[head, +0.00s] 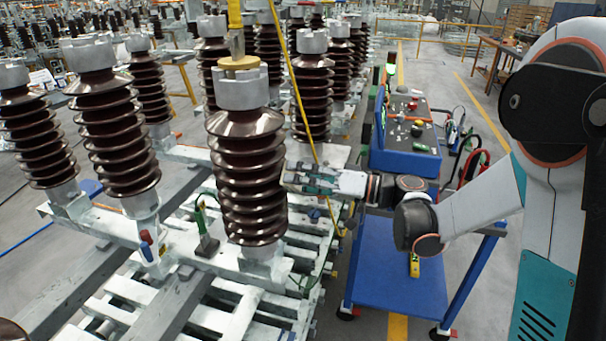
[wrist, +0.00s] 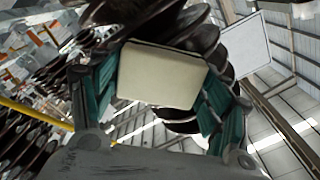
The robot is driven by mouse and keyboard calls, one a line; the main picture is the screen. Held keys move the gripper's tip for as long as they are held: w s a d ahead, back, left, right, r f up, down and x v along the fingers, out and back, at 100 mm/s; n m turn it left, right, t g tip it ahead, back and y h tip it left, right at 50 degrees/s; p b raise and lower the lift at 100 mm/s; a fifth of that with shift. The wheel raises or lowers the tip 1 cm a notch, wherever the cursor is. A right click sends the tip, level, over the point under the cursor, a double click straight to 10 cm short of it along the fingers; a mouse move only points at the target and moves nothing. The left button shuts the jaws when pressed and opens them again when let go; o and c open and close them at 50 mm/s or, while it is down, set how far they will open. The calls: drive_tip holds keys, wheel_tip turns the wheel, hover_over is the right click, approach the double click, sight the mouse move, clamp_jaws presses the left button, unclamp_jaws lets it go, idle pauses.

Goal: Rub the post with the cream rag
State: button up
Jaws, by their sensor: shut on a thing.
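The post (head: 247,165) is a brown ribbed insulator with a grey metal cap, standing upright in the middle of the head view. Its dark discs (wrist: 198,38) also show behind the rag in the wrist view. The cream rag (wrist: 158,76) is a pale, flat, squarish piece between my teal finger pads. My gripper (head: 290,180) is shut on the rag at the right side of the post, about mid-height. The rag is close against the discs; I cannot tell whether it touches. In the head view I cannot make out the rag clearly.
More brown insulators (head: 105,120) stand to the left and behind on a pale metal frame. A yellow strap (head: 298,90) hangs beside the post. A blue cart (head: 395,275) with tools on top stands at the right, under my arm. A green-handled tool (head: 204,230) stands left of the post's base.

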drive_tip(key=shift+s+a, duration=0.25)
drive_tip(key=shift+s, duration=0.5)
drive_tip(key=shift+s+a, duration=0.25)
drive_tip(key=shift+s, duration=0.45)
drive_tip(key=shift+s+a, duration=0.25)
drive_tip(key=shift+s, duration=0.5)
drive_tip(key=shift+a+r+p, duration=0.1)
drive_tip(key=shift+r+p, duration=0.6)
drive_tip(key=shift+r, duration=0.55)
drive_tip(key=shift+w+d+f+b, duration=0.1)
drive_tip(key=shift+w+d, duration=0.35)
drive_tip(key=shift+w, duration=0.8)
drive_tip(key=shift+w+d+r+b, duration=0.15)
drive_tip(key=shift+w+d, duration=0.3)
drive_tip(key=shift+w, duration=0.75)
drive_tip(key=shift+w+d+f+b, duration=0.15)
drive_tip(key=shift+w+d, duration=0.3)
drive_tip(key=shift+w, duration=0.8)
drive_tip(key=shift+d, duration=0.15)
drive_tip(key=shift+v, duration=2.8)
drive_tip(key=shift+s, duration=0.1)
drive_tip(key=shift+v, duration=1.45)
